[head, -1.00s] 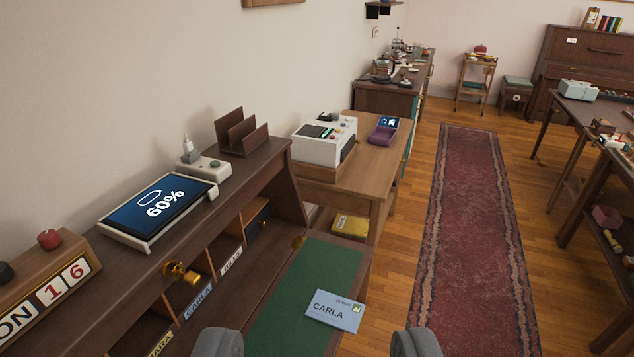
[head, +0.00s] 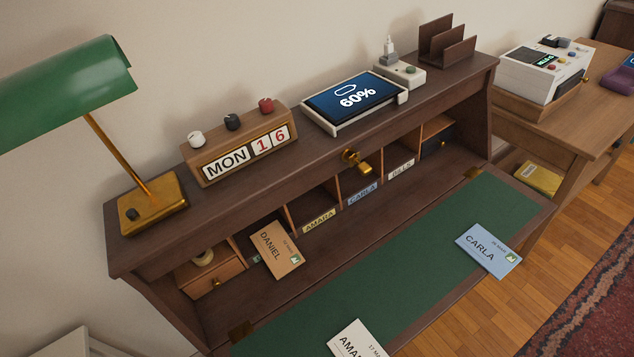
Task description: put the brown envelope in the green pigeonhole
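The brown envelope (head: 276,249), marked DANIEL, leans at a tilt against the front of the desk's pigeonhole row, left of the AMARA slot. A sliver of what looks like a greenish label shows beside the envelope's left edge, the rest is hidden. The other slots carry a yellow AMARA label (head: 319,221), a blue CARLA label (head: 362,195) and a pale label (head: 401,171). My gripper is not in view.
A blue CARLA envelope (head: 487,249) and a white envelope (head: 357,342) lie on the green writing surface (head: 400,268), otherwise bare. A brass lock (head: 357,162) juts out above the slots. A green lamp (head: 146,203), calendar (head: 239,150) and tablet (head: 354,103) stand on top.

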